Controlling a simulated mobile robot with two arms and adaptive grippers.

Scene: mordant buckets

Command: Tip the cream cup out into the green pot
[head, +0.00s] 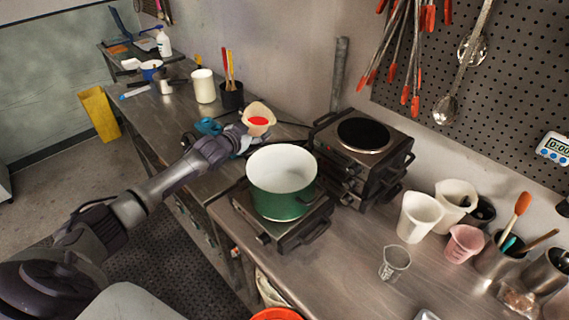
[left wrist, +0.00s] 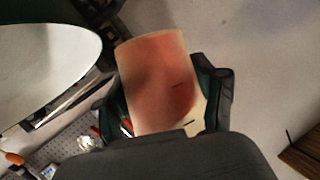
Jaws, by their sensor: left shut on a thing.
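The cream cup (head: 262,107) has red contents showing inside it. My left gripper (head: 246,138) is shut on this cup and holds it up, just behind and left of the green pot. In the left wrist view, the cup (left wrist: 144,50) sits between the two dark fingers of the gripper (left wrist: 168,98). I cannot tell exactly how far the cup is tilted. The green pot (head: 283,204) stands upright on a hot plate with its white inside open and looking empty. Its pale opening (left wrist: 42,62) fills the left of the wrist view. My right gripper is not in view.
The front hot plate (head: 308,229) carries the pot. Stacked burners (head: 363,136) stand behind it, right. White jugs (head: 419,217), a pink cup (head: 464,243) and a clear beaker (head: 394,263) stand right of it. A cream canister (head: 204,87) and black holder (head: 231,97) stand farther back.

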